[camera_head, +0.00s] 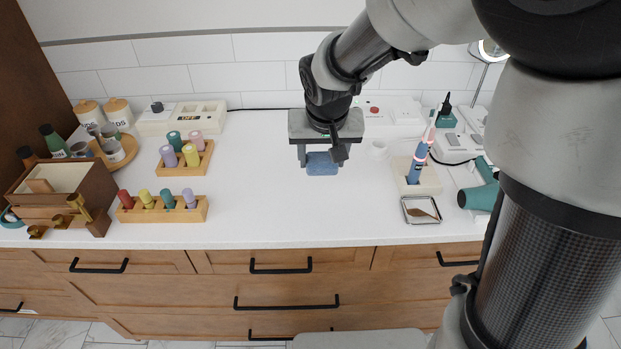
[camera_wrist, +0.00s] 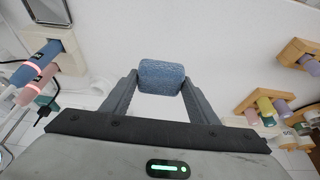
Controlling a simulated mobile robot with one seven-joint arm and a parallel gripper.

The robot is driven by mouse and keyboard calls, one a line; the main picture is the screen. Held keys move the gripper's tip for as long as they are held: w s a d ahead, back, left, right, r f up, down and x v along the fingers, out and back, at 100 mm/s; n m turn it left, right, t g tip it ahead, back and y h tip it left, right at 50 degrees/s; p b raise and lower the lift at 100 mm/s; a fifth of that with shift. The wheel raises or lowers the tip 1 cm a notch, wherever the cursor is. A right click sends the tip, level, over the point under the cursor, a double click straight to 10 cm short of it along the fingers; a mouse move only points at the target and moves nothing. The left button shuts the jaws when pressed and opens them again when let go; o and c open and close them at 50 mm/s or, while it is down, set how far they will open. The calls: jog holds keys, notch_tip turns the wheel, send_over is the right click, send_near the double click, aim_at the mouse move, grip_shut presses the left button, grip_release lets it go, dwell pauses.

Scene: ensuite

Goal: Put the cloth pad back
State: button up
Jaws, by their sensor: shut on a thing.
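The cloth pad (camera_head: 322,164) is a small blue textured block. My gripper (camera_head: 322,160) is shut on it, over the middle of the white counter. In the wrist view the pad (camera_wrist: 161,77) sits between the two fingertips of my gripper (camera_wrist: 160,84), with a finger on each side. I cannot tell from these views exactly how high the pad is above the counter.
Wooden peg blocks (camera_head: 163,209) and an open wooden box (camera_head: 60,185) stand at left. A toothbrush holder (camera_head: 416,178), a small wire tray (camera_head: 420,210) and a teal hair dryer (camera_head: 479,196) are at right. The counter's front middle (camera_head: 290,215) is clear.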

notch_tip(320, 180, down, 9)
jog(key=shift+f+b, duration=0.1)
jog(key=shift+b, duration=0.9)
jog(key=shift+f, duration=0.15)
jog(key=o, duration=0.9)
jog(key=shift+o, duration=0.2)
